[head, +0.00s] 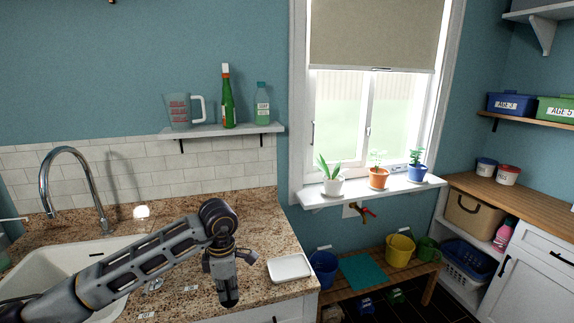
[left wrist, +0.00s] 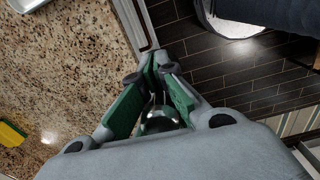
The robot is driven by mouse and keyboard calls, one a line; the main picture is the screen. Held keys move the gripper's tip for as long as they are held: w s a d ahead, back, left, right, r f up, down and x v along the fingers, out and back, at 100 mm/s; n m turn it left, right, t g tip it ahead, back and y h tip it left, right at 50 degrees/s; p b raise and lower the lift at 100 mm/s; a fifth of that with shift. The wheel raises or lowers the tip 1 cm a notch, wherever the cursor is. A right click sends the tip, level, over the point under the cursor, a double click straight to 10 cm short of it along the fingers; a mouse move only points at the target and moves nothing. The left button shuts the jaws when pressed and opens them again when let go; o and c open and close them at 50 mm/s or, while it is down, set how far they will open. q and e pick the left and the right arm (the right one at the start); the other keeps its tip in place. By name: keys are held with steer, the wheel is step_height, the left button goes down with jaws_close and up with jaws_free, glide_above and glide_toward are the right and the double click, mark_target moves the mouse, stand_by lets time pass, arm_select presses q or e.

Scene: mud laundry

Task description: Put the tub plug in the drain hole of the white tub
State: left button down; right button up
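The white tub (head: 28,268) is set into the granite counter at the left, below a chrome tap (head: 72,180). My arm crosses in front of its right part, and I cannot see its drain hole. I cannot make out the tub plug for certain in either view. My left gripper (head: 229,300) points down at the front edge of the counter, right of the tub. In the left wrist view its green-padded fingers (left wrist: 153,62) come together at the tips. A shiny rounded part shows between them near the palm; I cannot tell what it is. My right gripper is not in view.
A shallow white tray (head: 290,268) lies on the counter right of my gripper. A yellow and green sponge (left wrist: 12,133) shows in the left wrist view. A shelf (head: 222,130) holds a jug and bottles. A wooden bench (head: 380,275) with buckets stands right of the counter.

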arm_select(q)
steer(key=shift+s+r, duration=0.1)
steer(key=shift+w+m, duration=0.2)
steer(key=shift+m, duration=0.3)
steer(key=shift+s+m, duration=0.1)
steer(key=shift+m, duration=0.7)
steer(key=m, duration=0.3)
steer(key=shift+w+d+m, duration=0.25)
steer(key=shift+d+m, duration=0.05)
steer(key=shift+m, duration=0.1)
steer(key=m, duration=0.3)
steer(key=w+m, duration=0.1)
steer(key=m, duration=0.1)
steer(key=shift+d, duration=0.35)
steer(key=s+a+f+m, duration=0.2)
steer(key=a+f+m, duration=0.2)
steer(key=f, duration=0.3)
steer(key=s+a+f+m, duration=0.3)
steer(key=f+m, duration=0.2)
steer(key=f, duration=0.1)
steer(key=shift+a+f, duration=0.35)
steer(key=shift+a, duration=0.05)
